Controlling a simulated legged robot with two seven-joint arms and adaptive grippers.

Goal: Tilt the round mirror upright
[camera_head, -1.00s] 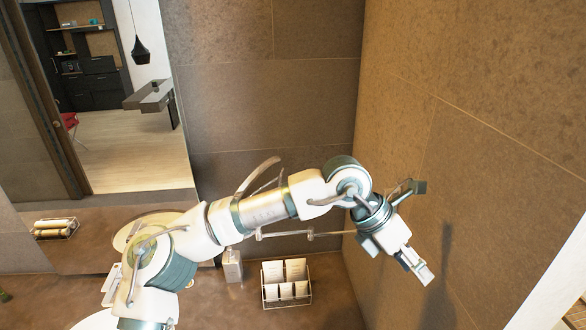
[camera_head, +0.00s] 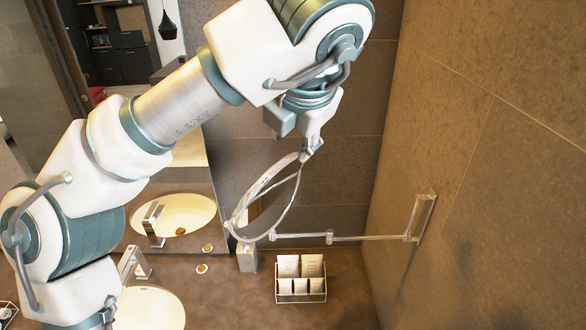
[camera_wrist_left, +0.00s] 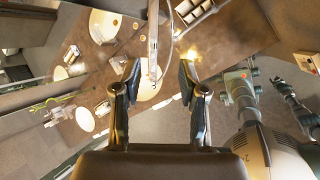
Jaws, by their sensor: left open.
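The round mirror (camera_head: 262,184) has a shiny metal rim and hangs on a jointed arm. In the head view it is tilted and seen as a narrow oval. My left gripper (camera_head: 309,152) is at its upper right edge, with the fingers partly hidden by the wrist. In the left wrist view the mirror (camera_wrist_left: 153,42) shows nearly edge-on, ahead of and between the fingertips of my open left gripper (camera_wrist_left: 157,78). I cannot tell whether a finger touches the rim. My right gripper cannot be made out.
The jointed metal arm (camera_head: 360,238) runs to a bracket (camera_head: 424,216) on the right wall. Below are a rack with cards (camera_head: 301,290), a small box (camera_head: 247,258), a faucet (camera_head: 133,264) and a basin (camera_head: 152,308) on the brown counter. A wall mirror (camera_head: 208,215) stands behind.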

